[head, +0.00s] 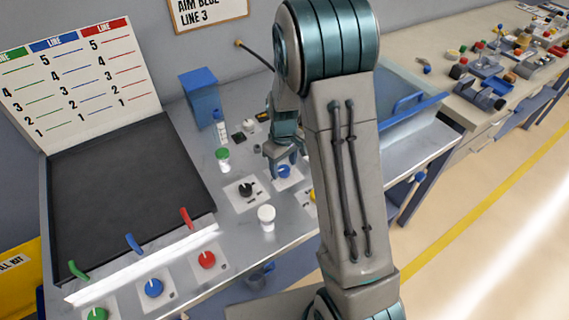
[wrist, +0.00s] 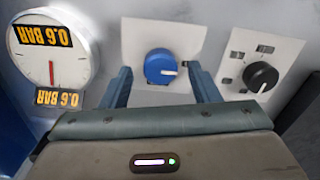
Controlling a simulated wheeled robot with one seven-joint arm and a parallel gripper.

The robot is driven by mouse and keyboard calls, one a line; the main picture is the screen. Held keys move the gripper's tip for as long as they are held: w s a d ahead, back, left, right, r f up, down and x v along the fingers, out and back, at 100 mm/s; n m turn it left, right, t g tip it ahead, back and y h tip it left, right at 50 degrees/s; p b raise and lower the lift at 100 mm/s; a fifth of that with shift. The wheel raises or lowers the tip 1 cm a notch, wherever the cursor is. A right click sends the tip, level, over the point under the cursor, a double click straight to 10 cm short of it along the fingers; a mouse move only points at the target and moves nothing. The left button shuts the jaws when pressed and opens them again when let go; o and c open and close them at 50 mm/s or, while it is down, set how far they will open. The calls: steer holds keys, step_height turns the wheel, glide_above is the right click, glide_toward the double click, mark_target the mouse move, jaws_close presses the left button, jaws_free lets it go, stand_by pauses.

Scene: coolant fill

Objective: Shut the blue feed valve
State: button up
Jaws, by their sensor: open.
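A round blue knob (wrist: 159,66) on a white plate shows in the wrist view, its white pointer mark toward the right. My gripper (wrist: 164,80) is open, with one finger on each side of this knob; contact cannot be told. In the head view the same knob (head: 284,171) is right below my gripper (head: 285,158). Another blue knob (head: 153,288) sits at the bench front, between a green knob (head: 96,314) and a red knob (head: 206,260). A blue lever (head: 134,243) stands behind it. No readable label shows which blue control is the feed valve.
A black knob (wrist: 260,76) and a round gauge (wrist: 52,50) marked 0.6 BAR flank the knob. White-capped (head: 266,217) and green-capped (head: 223,158) containers stand nearby. A dark panel (head: 120,190) and line chart (head: 80,85) are at left.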

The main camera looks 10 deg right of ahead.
steer(key=shift+f, duration=0.4)
